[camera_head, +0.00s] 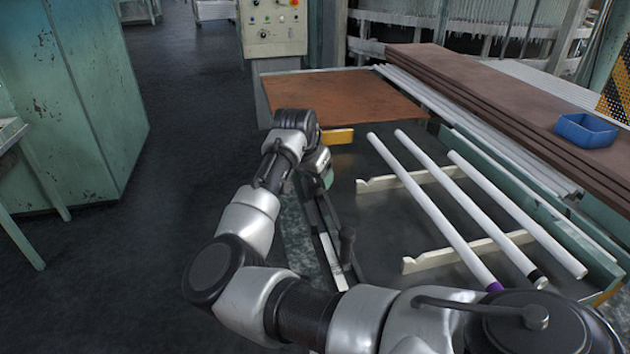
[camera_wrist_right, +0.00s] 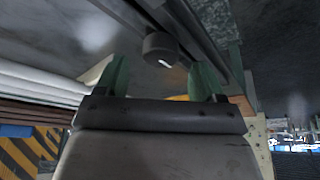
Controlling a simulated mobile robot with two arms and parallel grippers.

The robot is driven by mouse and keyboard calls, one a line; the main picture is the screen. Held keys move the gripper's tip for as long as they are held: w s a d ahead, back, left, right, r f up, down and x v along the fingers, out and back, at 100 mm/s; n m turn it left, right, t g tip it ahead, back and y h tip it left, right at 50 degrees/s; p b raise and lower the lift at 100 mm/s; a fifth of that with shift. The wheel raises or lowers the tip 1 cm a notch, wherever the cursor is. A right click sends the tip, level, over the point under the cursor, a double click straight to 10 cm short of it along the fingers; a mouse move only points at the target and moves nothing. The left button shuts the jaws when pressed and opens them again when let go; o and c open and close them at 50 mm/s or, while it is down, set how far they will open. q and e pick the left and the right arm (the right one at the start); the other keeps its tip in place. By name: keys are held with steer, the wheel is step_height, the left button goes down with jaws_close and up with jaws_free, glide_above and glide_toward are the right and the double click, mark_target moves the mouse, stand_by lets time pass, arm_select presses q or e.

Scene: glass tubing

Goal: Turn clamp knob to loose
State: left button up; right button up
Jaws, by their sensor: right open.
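The clamp knob (camera_wrist_right: 160,47) is a dark round cap with a small white mark. In the right wrist view it sits on a dark rail, between and slightly beyond the green fingertips. My right gripper (camera_wrist_right: 160,68) is open, with a gap on both sides of the knob; I cannot tell whether the tips reach around it. In the head view the right gripper (camera_head: 327,178) points down at the table's left edge, and I cannot make out the knob there. My left gripper is not in view.
White tubes (camera_head: 500,212) lie on pale notched supports (camera_head: 467,252) to the right of my gripper. A brown board (camera_head: 345,95) lies behind, and a blue tray (camera_head: 586,131) is at far right.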

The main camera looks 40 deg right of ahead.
mark_target(316, 184)
steer(key=shift+x, duration=1.2)
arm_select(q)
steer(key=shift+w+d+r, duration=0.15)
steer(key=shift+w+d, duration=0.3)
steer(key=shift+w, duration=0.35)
arm_select(e)
steer(key=shift+w+d+f, duration=0.1)
steer(key=shift+d+f, duration=0.05)
steer(key=shift+f, duration=0.15)
steer(key=shift+c, duration=0.3)
